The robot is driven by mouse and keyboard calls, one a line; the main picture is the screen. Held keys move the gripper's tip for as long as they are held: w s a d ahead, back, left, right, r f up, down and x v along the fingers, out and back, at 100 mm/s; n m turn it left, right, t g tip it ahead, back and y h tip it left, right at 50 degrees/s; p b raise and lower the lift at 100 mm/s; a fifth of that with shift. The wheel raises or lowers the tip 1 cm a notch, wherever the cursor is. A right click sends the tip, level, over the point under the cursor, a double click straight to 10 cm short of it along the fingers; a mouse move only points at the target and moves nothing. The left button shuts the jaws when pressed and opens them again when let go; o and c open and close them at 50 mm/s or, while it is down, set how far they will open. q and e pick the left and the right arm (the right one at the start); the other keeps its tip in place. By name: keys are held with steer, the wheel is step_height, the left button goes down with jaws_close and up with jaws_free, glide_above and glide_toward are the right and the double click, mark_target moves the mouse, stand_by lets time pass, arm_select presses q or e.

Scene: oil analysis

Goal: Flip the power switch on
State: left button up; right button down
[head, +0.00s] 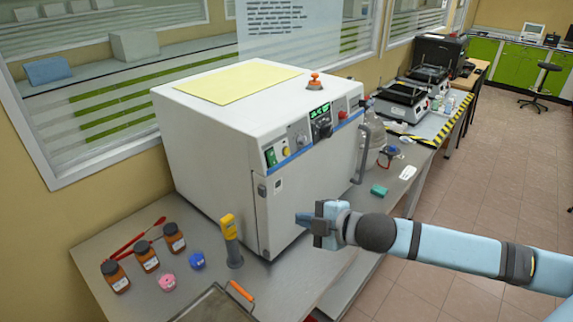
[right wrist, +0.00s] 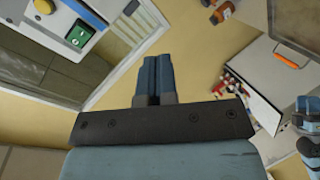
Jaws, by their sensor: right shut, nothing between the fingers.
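The power switch (head: 271,157) is a green rocker at the left end of the control panel on the white cabinet-like machine (head: 215,140). In the right wrist view the green switch (right wrist: 77,36) shows at the upper left, tilted. My right gripper (head: 303,219) is in front of the machine's door, below and right of the switch and apart from it. Its blue fingers (right wrist: 155,75) are together with nothing between them. My left gripper does not show in the head view.
A yellow sheet (head: 240,82) and a red-orange button (head: 314,81) are on the machine's top. A door handle (head: 362,165) sticks out at its right. Brown bottles (head: 148,256) and a yellow-handled tool (head: 230,235) stand on the bench at the left.

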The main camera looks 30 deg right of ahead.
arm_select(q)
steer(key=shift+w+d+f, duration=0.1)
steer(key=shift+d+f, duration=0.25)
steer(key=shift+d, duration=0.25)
arm_select(e)
steer(key=d+r+n+h, duration=0.1)
steer(key=d+r+n, duration=0.3)
steer(key=r, duration=0.7)
steer(key=shift+d+n+t, duration=0.3)
steer(key=shift+d, duration=0.5)
steer(key=shift+w, duration=0.15)
steer(key=p, duration=0.4)
glide_toward(275, 163)
steer(key=x, duration=0.6)
steer(key=shift+w+a, duration=0.2)
steer(key=shift+w, duration=0.1)
steer(key=shift+w+a+f, duration=0.15)
steer(key=shift+w+f, duration=0.05)
steer(key=shift+w, duration=0.15)
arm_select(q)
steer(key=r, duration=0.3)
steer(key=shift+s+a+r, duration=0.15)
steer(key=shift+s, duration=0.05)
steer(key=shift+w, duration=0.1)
